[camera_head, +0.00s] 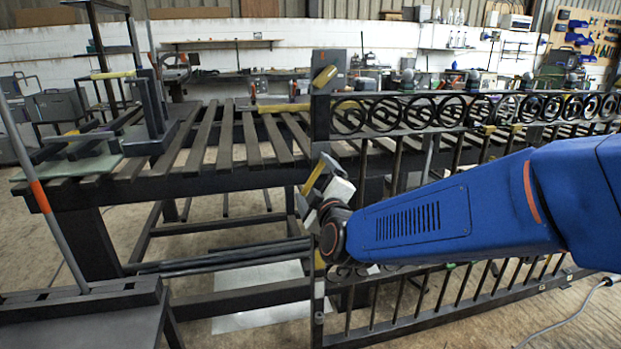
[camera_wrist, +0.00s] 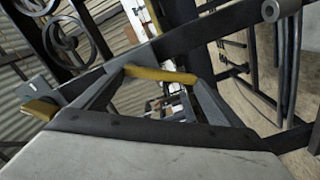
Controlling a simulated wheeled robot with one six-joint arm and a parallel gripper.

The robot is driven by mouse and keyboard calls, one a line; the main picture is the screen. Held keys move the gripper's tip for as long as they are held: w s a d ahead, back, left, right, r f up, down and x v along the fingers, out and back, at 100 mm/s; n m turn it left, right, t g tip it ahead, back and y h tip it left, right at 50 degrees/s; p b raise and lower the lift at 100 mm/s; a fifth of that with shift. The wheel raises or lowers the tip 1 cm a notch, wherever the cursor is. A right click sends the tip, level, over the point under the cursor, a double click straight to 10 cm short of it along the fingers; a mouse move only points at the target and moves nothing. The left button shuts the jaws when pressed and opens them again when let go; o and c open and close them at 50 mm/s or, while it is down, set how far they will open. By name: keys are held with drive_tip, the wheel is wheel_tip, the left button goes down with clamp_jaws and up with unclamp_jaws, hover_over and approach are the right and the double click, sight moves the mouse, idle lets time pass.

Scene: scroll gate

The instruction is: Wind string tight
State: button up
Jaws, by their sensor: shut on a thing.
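The dark metal gate (camera_head: 450,125) with a row of ring scrolls stands at the right in the head view. My gripper (camera_head: 322,185) is at the gate's left end post, below the ring row. In the wrist view my gripper (camera_wrist: 160,90) has its two dark fingers at the ends of a yellow bar (camera_wrist: 160,75), shut on it. A second yellow piece (camera_wrist: 40,108) shows at the left of the wrist view. Ring scrolls (camera_wrist: 68,42) show at its upper left. I cannot make out any string in either view.
A slatted metal bench (camera_head: 190,150) stands behind the gate. A yellow block (camera_head: 323,76) sits near the end post's top. A grey pole (camera_head: 35,185) rises at the left from a dark stand (camera_head: 85,305). Open floor (camera_head: 230,190) shows under the bench.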

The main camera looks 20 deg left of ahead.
drive_tip(key=shift+w+d+f+n, duration=0.2)
drive_tip(key=shift+d+n, duration=0.15)
drive_tip(key=shift+n, duration=0.7)
drive_tip(key=shift+w+d+f+n, duration=0.25)
drive_tip(key=shift+d+n, duration=0.15)
drive_tip(key=shift+n, duration=0.7)
drive_tip(key=shift+w+d+f+n, duration=0.2)
drive_tip(key=shift+d+n, duration=0.15)
drive_tip(key=shift+n, duration=0.7)
drive_tip(key=o, duration=1.3)
drive_tip(key=v, duration=1.7)
drive_tip(key=shift+s+d, duration=0.15)
drive_tip(key=shift+d, duration=0.05)
drive_tip(key=shift+d, duration=0.1)
